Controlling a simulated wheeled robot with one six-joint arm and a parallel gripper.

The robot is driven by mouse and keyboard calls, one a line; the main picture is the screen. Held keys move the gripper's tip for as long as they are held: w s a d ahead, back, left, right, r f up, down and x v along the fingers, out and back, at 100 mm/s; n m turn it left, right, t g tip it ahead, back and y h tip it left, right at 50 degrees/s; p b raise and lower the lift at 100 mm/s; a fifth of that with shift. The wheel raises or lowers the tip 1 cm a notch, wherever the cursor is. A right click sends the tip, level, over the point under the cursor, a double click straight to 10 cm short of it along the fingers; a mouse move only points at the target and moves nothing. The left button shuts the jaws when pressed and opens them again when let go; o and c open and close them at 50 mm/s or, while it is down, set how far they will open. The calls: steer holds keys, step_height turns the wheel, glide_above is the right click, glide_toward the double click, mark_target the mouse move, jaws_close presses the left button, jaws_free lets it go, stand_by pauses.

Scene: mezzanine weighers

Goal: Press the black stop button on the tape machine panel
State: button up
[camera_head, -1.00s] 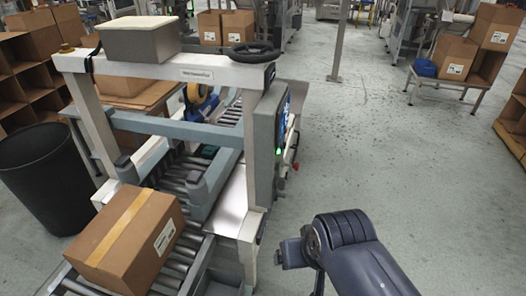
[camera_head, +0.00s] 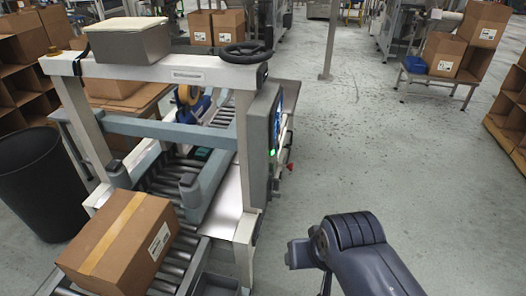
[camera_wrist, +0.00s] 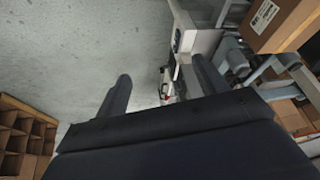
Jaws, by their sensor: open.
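The tape machine (camera_head: 88,128) is a white frame over a roller conveyor, left of centre in the head view. Its grey control panel (camera_head: 259,138) is on the frame's right side, seen nearly edge-on, with a green-lit spot and a red knob low at its outer edge. The black stop button cannot be made out. My gripper (camera_wrist: 160,70) shows two dark fingers spread apart with nothing between them in the wrist view. My arm's end is right of the machine in the head view, clear of the panel, over open floor.
A taped cardboard box (camera_head: 146,258) sits on the conveyor's near end. A black bin (camera_head: 38,190) stands at the left. A small table (camera_head: 437,82) with boxes is at the back right, near a thin post (camera_head: 328,45). The floor right of the machine is clear.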

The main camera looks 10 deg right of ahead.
jaws_close()
stand_by(0.6)
stand_by(0.5)
